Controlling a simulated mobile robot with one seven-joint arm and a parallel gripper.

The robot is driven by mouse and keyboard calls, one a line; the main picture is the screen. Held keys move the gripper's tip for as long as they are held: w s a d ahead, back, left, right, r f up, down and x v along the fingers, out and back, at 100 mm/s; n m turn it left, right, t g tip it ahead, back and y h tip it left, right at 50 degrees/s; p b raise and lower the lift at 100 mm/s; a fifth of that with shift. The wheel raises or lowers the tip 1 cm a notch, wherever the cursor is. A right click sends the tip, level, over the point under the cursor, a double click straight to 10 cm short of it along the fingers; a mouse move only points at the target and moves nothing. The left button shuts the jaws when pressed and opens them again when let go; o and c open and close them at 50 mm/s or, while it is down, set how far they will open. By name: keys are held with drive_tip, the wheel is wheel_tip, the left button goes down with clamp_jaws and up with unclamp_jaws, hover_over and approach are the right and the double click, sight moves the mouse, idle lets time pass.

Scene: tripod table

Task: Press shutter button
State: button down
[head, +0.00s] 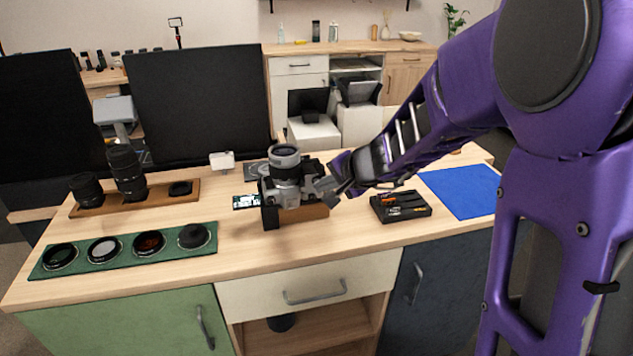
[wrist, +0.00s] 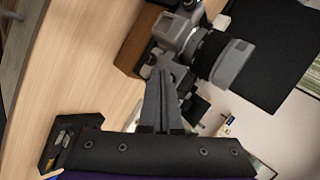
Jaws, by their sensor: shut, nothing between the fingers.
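A silver and black camera (head: 287,190) stands on a wooden block (head: 315,213) near the middle of the table, with its lens (head: 285,156) on it. My gripper (head: 328,188) is at the camera's right side, shut and empty. In the wrist view the two fingers (wrist: 163,72) are together, and their tips are at the edge of the camera body (wrist: 176,30). I cannot tell whether the tips touch the camera. The shutter button cannot be made out; it is too small or hidden by the fingers.
A black tray with batteries (head: 401,206) and a blue mat (head: 462,190) lie to the right. A green mat with several lens filters (head: 126,249) and a wooden tray with lenses (head: 150,196) are to the left. The table's front strip is clear.

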drive_tip(key=shift+s+d, duration=0.2)
drive_tip(key=shift+s, duration=0.4)
drive_tip(key=s, duration=0.2)
drive_tip(key=s+d, duration=0.1)
drive_tip(key=s, duration=0.1)
drive_tip(key=shift+s+d, duration=0.2)
drive_tip(key=shift+s, duration=0.2)
drive_tip(key=shift+r, duration=0.1)
idle(0.4)
